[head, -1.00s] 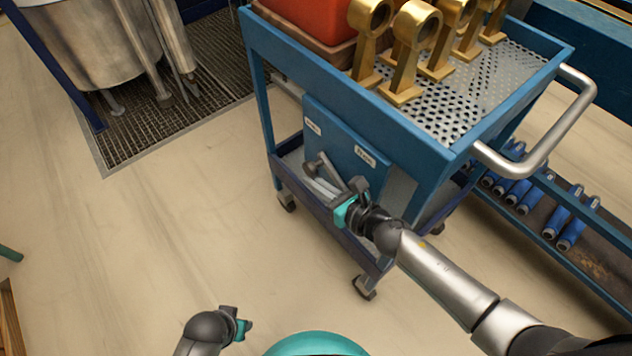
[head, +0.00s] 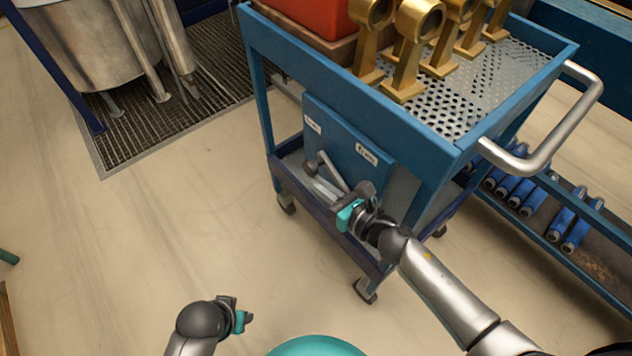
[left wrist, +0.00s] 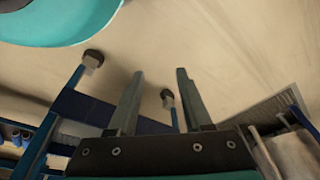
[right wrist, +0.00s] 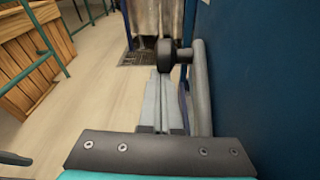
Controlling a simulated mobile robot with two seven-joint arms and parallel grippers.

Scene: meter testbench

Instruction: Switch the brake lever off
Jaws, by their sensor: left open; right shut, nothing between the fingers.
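The brake lever (head: 333,172) is a grey bar with a dark round knob, on the blue panel (head: 345,140) at the cart's side. Its knob end is at the left, below the left label; its other end is partly hidden behind my right gripper. My right gripper (head: 322,189) is shut and empty, just below the lever. In the right wrist view, the lever (right wrist: 201,90) runs along the right of the shut fingers (right wrist: 162,90), its knob just beyond the tips. Contact is unclear. My left gripper (left wrist: 160,85) is open and empty, low and away from the cart.
The blue cart (head: 350,83) carries several brass pieces (head: 408,55) and a red box (head: 315,18). Its metal handle (head: 550,140) sticks out at the right. A metal tank (head: 75,45) stands over a floor grating (head: 130,130). The floor left of the cart is clear.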

